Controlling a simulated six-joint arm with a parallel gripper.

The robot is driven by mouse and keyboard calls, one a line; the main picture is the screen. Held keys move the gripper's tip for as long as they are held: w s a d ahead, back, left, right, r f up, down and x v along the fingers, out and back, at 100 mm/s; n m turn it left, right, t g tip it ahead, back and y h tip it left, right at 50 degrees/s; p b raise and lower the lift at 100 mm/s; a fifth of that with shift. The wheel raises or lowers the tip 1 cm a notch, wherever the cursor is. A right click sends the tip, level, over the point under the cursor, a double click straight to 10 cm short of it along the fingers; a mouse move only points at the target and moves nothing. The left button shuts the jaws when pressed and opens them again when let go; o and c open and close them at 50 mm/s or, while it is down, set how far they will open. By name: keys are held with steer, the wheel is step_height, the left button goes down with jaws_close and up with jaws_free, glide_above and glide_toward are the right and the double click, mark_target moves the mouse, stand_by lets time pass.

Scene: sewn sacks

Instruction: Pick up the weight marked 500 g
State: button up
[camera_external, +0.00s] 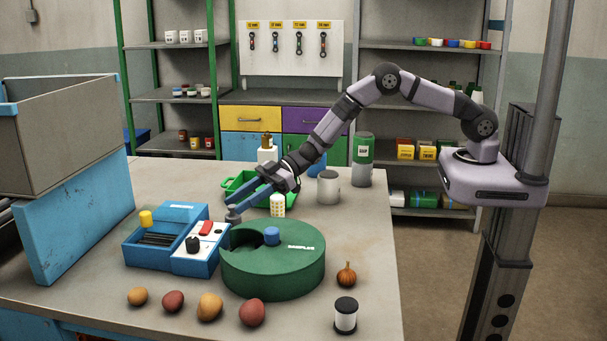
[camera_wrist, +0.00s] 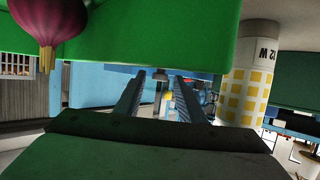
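My gripper (camera_external: 236,199) reaches down and left over the table, with its two fingers apart. In the wrist view my gripper (camera_wrist: 159,80) is open, and I see no object clearly held between the fingers. A small grey metal piece with a knob (camera_external: 233,215), which looks like a weight, stands just below the fingertips, by the back edge of the round green case. No 500 g marking is readable on it. A small dark grey shape (camera_wrist: 160,75) shows near the fingertips in the wrist view; I cannot tell whether it is the same piece.
A green tray (camera_external: 230,184) lies behind my fingers. A yellow-checked cylinder (camera_external: 277,206) stands close by, also in the wrist view (camera_wrist: 247,85). The round green case (camera_external: 273,272) and blue box (camera_external: 145,251) stand in front. A grey canister (camera_external: 328,188) stands right.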

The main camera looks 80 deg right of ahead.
jaws_close()
steer(key=shift+w+r, duration=0.1)
steer(key=shift+r, duration=0.05)
steer(key=shift+r, duration=0.6)
step_height(320, 180, up, 9)
steer(key=b, duration=0.2)
